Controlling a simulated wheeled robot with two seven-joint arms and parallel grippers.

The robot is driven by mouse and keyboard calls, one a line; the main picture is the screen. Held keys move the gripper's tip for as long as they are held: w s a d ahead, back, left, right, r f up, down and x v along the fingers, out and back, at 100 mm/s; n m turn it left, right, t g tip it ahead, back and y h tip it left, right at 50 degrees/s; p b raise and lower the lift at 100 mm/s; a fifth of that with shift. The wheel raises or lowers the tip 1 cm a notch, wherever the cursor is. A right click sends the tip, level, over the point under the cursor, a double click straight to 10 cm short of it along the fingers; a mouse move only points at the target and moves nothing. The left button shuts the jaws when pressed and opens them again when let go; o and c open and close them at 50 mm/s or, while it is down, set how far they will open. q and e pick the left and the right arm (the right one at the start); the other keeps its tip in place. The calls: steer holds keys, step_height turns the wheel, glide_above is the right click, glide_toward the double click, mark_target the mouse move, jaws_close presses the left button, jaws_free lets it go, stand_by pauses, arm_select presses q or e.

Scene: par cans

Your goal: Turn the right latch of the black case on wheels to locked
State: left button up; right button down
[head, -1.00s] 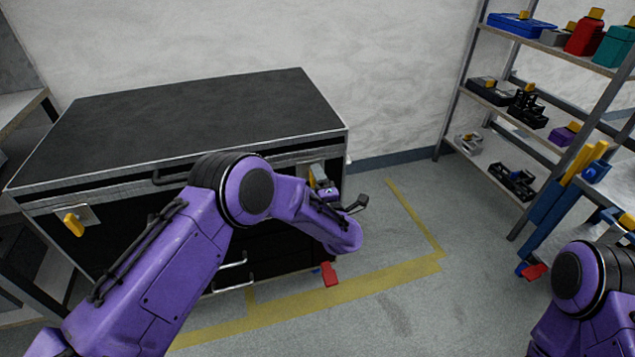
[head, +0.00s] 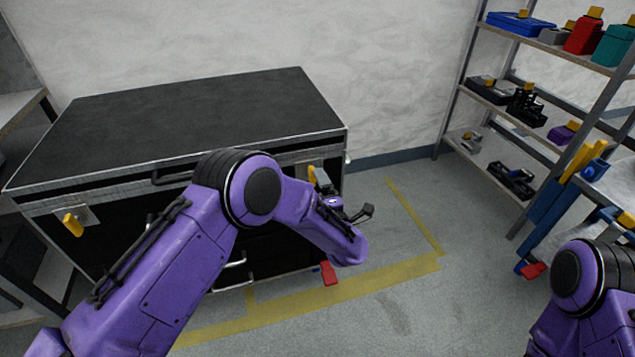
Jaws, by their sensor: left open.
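The black case on wheels (head: 200,110) stands against the wall, with a dark lid and metal edges. Its right latch (head: 311,174) shows as a small yellow handle on a metal plate near the front right corner, partly hidden by my left arm. My left gripper (head: 324,183) is open just beside and in front of this latch, at its right; its fingers are small and partly hidden by my wrist. I cannot tell whether they touch the latch. The left latch (head: 73,225) is a yellow handle on a plate, tilted. My right gripper is out of view.
A shelf rack (head: 510,110) with several boxes stands at the right, beside a blue cart (head: 550,215). A red caster pedal (head: 328,273) shows under the case. Yellow tape (head: 395,274) marks the floor. The floor between case and rack is clear.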

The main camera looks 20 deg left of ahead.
arm_select(q)
steer(key=v, duration=0.7)
